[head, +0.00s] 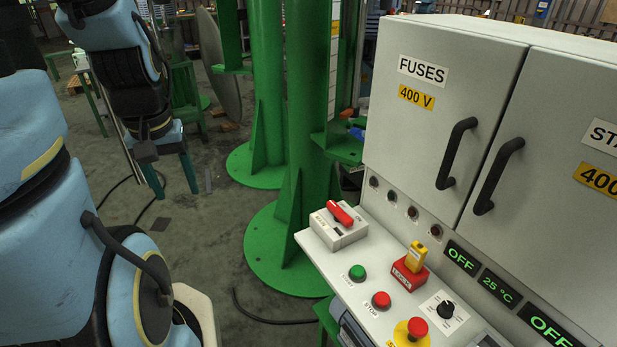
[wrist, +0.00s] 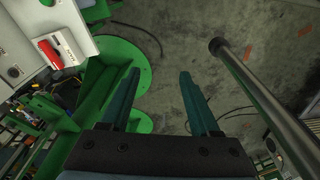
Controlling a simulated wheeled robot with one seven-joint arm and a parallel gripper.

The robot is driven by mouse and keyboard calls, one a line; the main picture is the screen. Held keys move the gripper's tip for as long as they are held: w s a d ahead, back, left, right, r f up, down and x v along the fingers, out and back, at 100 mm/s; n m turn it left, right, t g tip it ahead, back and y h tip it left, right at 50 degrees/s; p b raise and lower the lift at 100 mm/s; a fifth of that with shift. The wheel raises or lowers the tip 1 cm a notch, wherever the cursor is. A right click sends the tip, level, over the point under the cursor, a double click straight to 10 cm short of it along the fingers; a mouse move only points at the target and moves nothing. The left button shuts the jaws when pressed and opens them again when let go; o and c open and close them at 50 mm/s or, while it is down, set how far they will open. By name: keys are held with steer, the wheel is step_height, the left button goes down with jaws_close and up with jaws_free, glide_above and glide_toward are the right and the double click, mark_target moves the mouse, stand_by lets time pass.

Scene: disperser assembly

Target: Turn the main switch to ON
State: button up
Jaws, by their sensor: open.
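The main switch (head: 340,214) is a red handle on a light grey box (head: 340,233) at the left end of the control panel in the head view. The red handle (wrist: 49,54) also shows at the upper left of the wrist view, on its box. My gripper (wrist: 158,72) is open and empty, its two dark fingers apart over the floor. In the wrist view the switch lies to the left of the fingers and nothing touches it.
The panel (head: 383,325) also holds a green button (head: 357,272), a red button (head: 381,300), a yellow key on a red base (head: 411,263) and an emergency stop (head: 417,328). A grey cabinet (head: 450,100) stands behind. Green columns (head: 309,120) stand left of the panel.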

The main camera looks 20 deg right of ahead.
steer(key=w+d+f+b, duration=0.4)
steer(key=w+d, duration=0.2)
steer(key=d, duration=0.1)
steer(key=n+g+b, duration=0.2)
steer(key=n+b, duration=0.1)
steer(key=b, duration=0.7)
glide_toward(340, 210)
steer(key=f, duration=0.4)
steer(key=f+p, duration=0.1)
steer(key=f, duration=0.3)
steer(key=shift+s+f+p, duration=0.2)
steer(key=shift+f+p, duration=0.1)
steer(key=shift+f, duration=0.1)
steer(key=shift+d, duration=0.1)
jaws_close()
steer(key=shift+r, duration=0.1)
